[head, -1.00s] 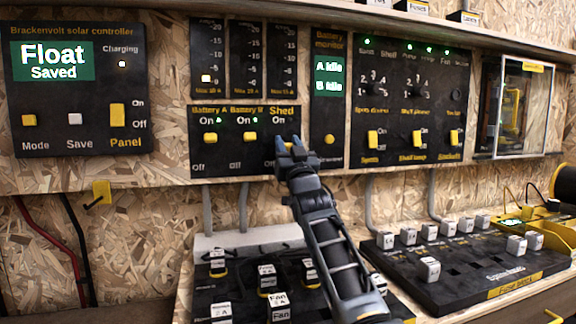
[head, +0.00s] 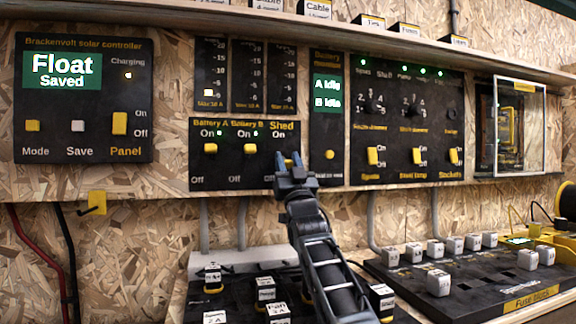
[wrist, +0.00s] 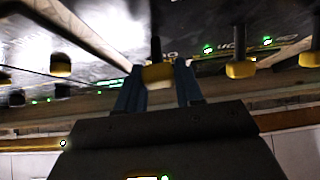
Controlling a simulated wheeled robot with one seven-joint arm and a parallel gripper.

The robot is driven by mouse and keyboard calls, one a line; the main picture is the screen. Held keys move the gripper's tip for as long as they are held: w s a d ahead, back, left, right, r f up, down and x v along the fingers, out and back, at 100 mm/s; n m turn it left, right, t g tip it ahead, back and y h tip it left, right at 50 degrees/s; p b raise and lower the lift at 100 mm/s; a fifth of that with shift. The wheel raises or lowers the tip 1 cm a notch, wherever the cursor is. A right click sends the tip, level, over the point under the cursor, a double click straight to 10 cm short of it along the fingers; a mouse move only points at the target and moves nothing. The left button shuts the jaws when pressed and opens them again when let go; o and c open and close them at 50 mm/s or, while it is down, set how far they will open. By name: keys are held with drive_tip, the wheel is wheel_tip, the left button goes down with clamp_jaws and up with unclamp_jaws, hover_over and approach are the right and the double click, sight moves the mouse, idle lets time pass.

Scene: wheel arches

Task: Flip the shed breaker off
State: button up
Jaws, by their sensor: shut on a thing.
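The breaker panel (head: 228,168) carries the Battery A lever (head: 210,148), the Battery B lever (head: 250,148) and the Shed breaker at its right end. Both battery levers are up at On with green lights beside them. My gripper (head: 289,161) is at the Shed breaker, below its On label, and hides most of its lever. In the wrist view the yellow tip of the Shed lever (wrist: 158,76) sits between the two blue fingers, which are shut on it. Its exact position is hard to tell.
A solar controller (head: 45,120) hangs at left. A battery monitor (head: 329,125) and a switch panel (head: 405,135) are right of the breakers, then a clear-fronted box (head: 519,130). Below, a fuse block (head: 475,290) and other labelled parts crowd the bench under my arm.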

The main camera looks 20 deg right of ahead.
drive_tip(key=o, duration=1)
drive_tip(key=shift+c, duration=0.2)
drive_tip(key=shift+s+f+p, duration=0.35)
drive_tip(key=shift+s+p, duration=0.05)
drive_tip(key=s+p, duration=0.3)
drive_tip(key=s, duration=0.9)
drive_tip(key=shift+f, duration=0.1)
